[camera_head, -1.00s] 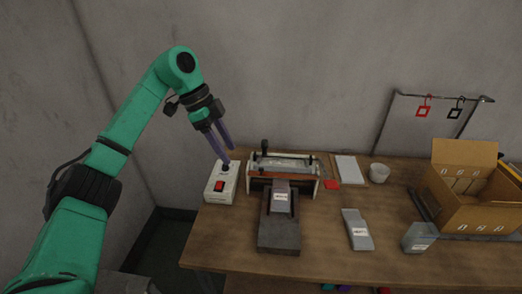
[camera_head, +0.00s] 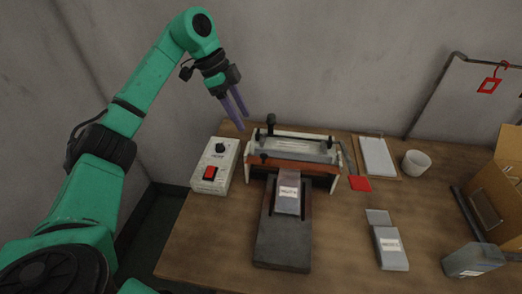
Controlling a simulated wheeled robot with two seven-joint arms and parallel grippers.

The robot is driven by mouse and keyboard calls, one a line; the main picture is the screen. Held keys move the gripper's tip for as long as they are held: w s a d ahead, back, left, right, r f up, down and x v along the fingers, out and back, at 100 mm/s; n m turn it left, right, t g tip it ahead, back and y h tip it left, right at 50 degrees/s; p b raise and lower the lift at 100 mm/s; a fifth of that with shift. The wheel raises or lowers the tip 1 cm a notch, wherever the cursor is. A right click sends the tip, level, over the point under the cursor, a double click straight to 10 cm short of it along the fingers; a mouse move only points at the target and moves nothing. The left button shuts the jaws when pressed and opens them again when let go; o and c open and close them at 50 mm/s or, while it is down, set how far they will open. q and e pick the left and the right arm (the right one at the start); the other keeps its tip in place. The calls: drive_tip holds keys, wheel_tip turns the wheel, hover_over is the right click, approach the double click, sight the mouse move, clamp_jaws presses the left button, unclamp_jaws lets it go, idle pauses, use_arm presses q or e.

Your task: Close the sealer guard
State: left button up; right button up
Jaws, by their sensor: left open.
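The sealer (camera_head: 292,165) stands at the back of the table, with white end posts and an orange-red front bar. Its clear guard (camera_head: 297,146) lies across the top between the posts, with a dark knob at its left; I cannot tell how far it is raised. A labelled pouch (camera_head: 288,192) rests on the dark sloped stand (camera_head: 284,240) in front of the sealer, its upper end at the bar. My left gripper (camera_head: 240,120) is open and empty, above and left of the sealer, apart from it. My right gripper is out of view.
A white control box (camera_head: 215,168) with a red switch and black dial stands left of the sealer. A red tag (camera_head: 359,184), a white pad (camera_head: 377,157), a cup (camera_head: 415,163), another labelled pouch (camera_head: 390,248), a grey container (camera_head: 473,260) and a cardboard box (camera_head: 496,185) lie to the right.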

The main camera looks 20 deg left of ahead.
sight(263, 155)
use_arm(q)
drive_tip(key=p+x, duration=0.2)
drive_tip(key=x, duration=1)
drive_tip(key=shift+d, duration=0.15)
drive_tip(key=shift+w+d+f, duration=0.15)
drive_tip(key=shift+f, duration=0.35)
clamp_jaws()
